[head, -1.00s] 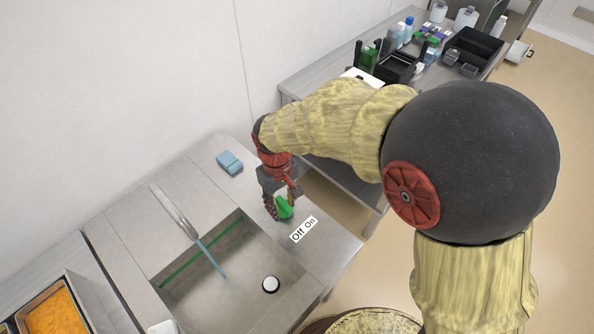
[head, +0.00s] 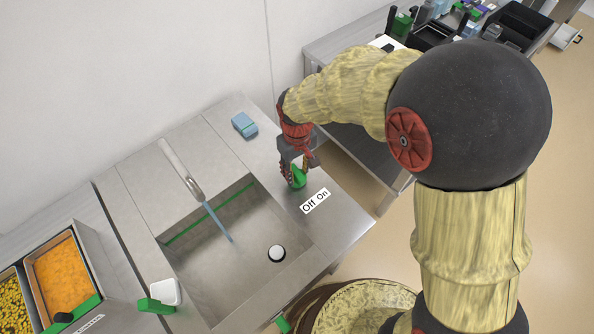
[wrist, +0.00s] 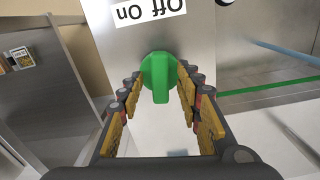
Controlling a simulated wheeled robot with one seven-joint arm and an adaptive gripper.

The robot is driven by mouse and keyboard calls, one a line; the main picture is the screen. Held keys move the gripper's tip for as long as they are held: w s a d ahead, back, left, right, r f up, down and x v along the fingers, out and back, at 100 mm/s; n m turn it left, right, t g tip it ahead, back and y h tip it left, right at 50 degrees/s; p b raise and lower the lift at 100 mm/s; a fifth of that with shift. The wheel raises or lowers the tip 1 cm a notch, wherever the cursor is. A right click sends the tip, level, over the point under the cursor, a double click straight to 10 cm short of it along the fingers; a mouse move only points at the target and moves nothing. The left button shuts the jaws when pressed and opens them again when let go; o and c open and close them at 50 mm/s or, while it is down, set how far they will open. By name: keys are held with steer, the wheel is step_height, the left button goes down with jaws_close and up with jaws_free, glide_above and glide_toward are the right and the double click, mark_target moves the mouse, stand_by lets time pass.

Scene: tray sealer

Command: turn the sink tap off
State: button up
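The green tap knob (head: 299,178) stands on the steel counter right of the sink, beside a white "Off On" label (head: 315,201). In the wrist view the knob (wrist: 159,76) is between the fingertips of my gripper (wrist: 160,88), its handle pointing back toward the palm. My gripper (head: 298,170) is open, with a finger on each side of the knob; whether either touches it is unclear. The spout (head: 181,169) reaches over the sink (head: 235,265), and a blue stream of water (head: 216,222) runs from it into the basin.
A blue sponge-like block (head: 244,124) lies on the counter behind the knob. A white container (head: 164,292) stands left of the sink, near food pans (head: 65,275). A second bench with bins (head: 430,36) stands at the back right. The wall is behind the counter.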

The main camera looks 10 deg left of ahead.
steer(key=c, duration=0.3)
jaws_close()
stand_by(0.3)
